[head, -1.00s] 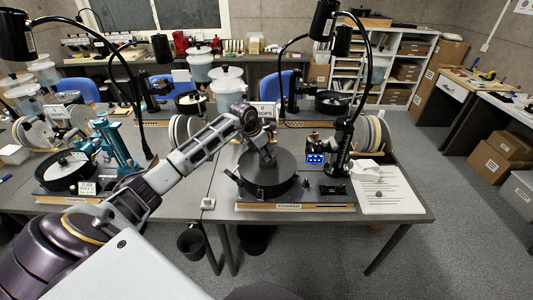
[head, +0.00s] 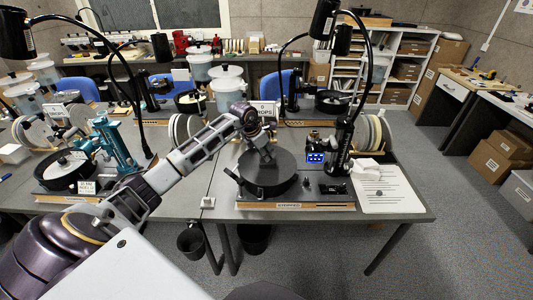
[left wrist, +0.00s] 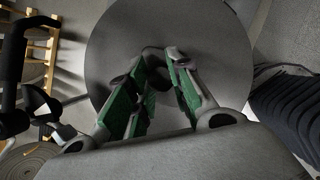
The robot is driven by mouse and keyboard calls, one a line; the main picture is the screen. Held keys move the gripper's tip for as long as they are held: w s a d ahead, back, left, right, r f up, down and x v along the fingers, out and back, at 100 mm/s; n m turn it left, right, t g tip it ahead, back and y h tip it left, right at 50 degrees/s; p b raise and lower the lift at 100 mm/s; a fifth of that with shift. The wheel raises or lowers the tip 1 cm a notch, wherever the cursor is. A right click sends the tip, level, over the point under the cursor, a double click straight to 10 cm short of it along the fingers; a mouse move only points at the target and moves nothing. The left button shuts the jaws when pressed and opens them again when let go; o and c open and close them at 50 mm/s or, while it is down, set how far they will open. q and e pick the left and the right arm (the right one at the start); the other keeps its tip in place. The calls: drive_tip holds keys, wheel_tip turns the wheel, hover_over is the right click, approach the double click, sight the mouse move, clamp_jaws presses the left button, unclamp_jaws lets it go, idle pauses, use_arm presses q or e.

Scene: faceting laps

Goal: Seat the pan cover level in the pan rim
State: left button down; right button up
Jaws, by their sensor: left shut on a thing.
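The pan cover (head: 284,171) is a dark round disc lying over the dark round pan (head: 267,191) on the near bench. It looks about level, but I cannot tell whether its edge sits inside the rim. My left gripper (head: 267,159) reaches down onto the middle of the cover. In the left wrist view the cover (left wrist: 112,40) is a wide grey disc, and my left gripper (left wrist: 160,78) has green-padded fingers shut on its dark central knob (left wrist: 154,56). The pan is hidden under the cover there. My right gripper is not in view.
A lamp post (head: 342,148) and a small box with a blue display (head: 315,157) stand right of the pan. A paper sheet (head: 388,196) lies farther right. Upright discs (head: 181,130) stand at the back left. A wooden strip (head: 310,206) edges the station's front.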

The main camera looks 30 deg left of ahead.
use_arm(q)
drive_tip(key=shift+f, duration=0.1)
drive_tip(key=shift+f, duration=0.1)
idle(0.3)
drive_tip(key=c, duration=1.2)
unclamp_jaws()
drive_tip(key=shift+f, duration=0.1)
drive_tip(key=v, duration=1.2)
drive_tip(key=shift+d, duration=0.15)
